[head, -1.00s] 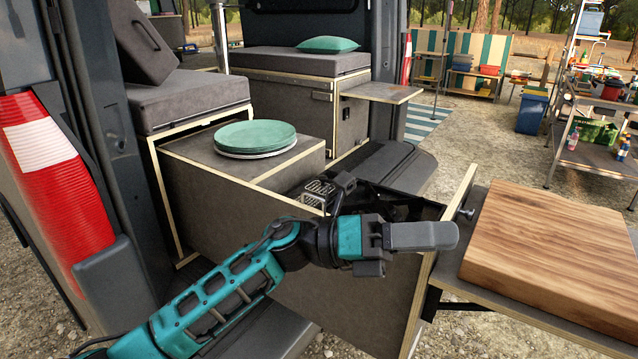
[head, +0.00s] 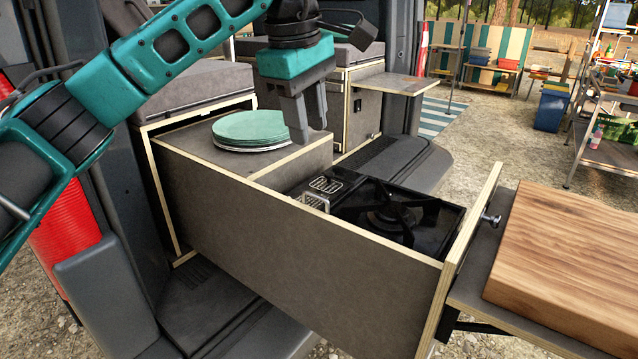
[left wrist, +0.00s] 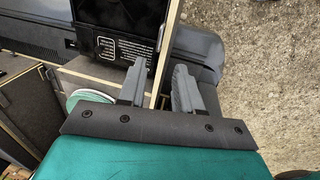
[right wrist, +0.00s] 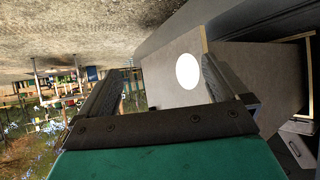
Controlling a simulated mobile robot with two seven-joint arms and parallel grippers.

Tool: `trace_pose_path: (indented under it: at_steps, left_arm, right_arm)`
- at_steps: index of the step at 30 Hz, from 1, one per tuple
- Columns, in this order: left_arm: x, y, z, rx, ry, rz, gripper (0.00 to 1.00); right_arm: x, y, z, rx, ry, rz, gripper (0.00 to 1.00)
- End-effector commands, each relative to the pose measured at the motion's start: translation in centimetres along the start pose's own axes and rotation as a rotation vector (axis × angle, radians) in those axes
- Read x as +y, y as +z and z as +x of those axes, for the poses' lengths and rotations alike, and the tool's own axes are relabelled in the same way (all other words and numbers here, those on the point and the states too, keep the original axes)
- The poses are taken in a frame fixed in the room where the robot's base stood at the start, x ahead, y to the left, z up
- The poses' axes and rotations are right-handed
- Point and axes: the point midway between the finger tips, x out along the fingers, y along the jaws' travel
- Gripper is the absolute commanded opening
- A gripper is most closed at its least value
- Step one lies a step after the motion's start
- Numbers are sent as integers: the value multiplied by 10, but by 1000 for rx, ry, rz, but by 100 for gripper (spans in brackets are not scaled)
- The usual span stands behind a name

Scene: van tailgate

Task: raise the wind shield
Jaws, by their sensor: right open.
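The black stove (head: 390,212) sits inside the pulled-out drawer. A slotted metal piece (head: 322,190) stands at the stove's left end; I cannot tell whether it is the wind shield. My left gripper (head: 306,132) points down above the drawer, right of the plates and behind the slotted piece. It is open and empty, with a gap between its fingers (left wrist: 158,72). My right gripper (right wrist: 164,72) is open and empty, facing a grey panel; it is outside the head view.
A stack of green and white plates (head: 250,130) stands on the grey box left of the stove. A wooden board (head: 570,240) lies on the side shelf at right. The drawer's front panel (head: 462,260) rises between stove and board. A white disc (right wrist: 187,71) shows on the grey panel.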

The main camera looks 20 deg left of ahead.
Motion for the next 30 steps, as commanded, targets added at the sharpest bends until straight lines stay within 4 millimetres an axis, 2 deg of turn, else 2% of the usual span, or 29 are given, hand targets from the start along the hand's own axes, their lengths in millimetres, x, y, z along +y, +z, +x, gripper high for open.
trace_pose_path:
  at_steps: [9,15,21,30]
  left_arm:
    - [-1,1,66,-5,-5,0,34]
    - [-1,2,100,-6,-4,1,34]
    - [-1,2,118,-6,-2,1,34]
    - [0,2,120,-6,-1,0,34]
  right_arm:
    - [-4,2,4,4,-9,3,100]
    - [-6,1,4,6,-15,5,100]
    - [-7,1,6,4,-17,5,100]
    - [-6,-2,7,11,-16,4,100]
